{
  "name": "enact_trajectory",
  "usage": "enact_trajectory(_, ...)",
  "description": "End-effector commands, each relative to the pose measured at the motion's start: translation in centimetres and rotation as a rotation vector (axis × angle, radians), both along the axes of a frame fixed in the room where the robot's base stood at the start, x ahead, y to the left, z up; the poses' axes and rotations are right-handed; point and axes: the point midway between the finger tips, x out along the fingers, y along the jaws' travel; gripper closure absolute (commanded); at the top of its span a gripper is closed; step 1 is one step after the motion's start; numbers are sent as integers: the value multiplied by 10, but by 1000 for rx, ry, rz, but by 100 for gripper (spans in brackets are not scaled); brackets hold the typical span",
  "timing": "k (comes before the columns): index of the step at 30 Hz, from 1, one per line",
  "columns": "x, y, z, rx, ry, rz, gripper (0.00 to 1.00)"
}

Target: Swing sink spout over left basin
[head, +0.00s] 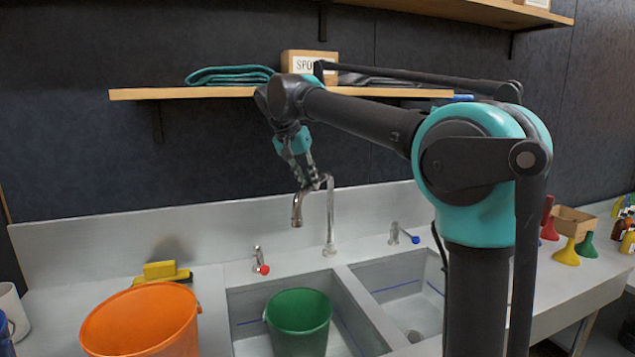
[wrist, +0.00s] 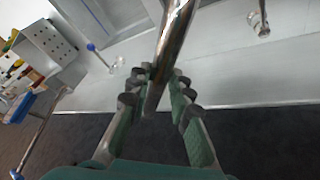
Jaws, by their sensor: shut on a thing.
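The metal sink spout (head: 297,207) rises from a post (head: 331,220) behind the divider between the two basins. Its curved outlet points down, to the left of the post, and appears above the left basin (head: 238,322). A green bucket (head: 298,322) stands in that basin. The right basin (head: 408,300) looks empty. My gripper (head: 307,178) is shut on the upper part of the spout. In the wrist view the fingers (wrist: 161,92) lie on both sides of the shiny spout tube (wrist: 172,40). My forearm does not hide the spout.
A red-knobbed tap (head: 260,262) and a blue-knobbed tap (head: 398,235) flank the post. An orange bucket (head: 142,325) and yellow sponge (head: 160,270) are at left.

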Motion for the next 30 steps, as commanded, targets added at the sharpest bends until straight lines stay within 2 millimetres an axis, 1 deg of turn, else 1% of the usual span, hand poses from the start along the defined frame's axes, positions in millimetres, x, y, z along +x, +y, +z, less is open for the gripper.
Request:
enact_trajectory(6,3,6,0,1,-1,-34,100)
enact_trajectory(17,4,7,0,2,-2,-36,100)
enact_trajectory(18,4,8,0,3,-3,-36,79)
enact_trajectory(23,3,7,0,2,-2,-35,59)
enact_trajectory(30,3,7,0,1,-1,-37,59)
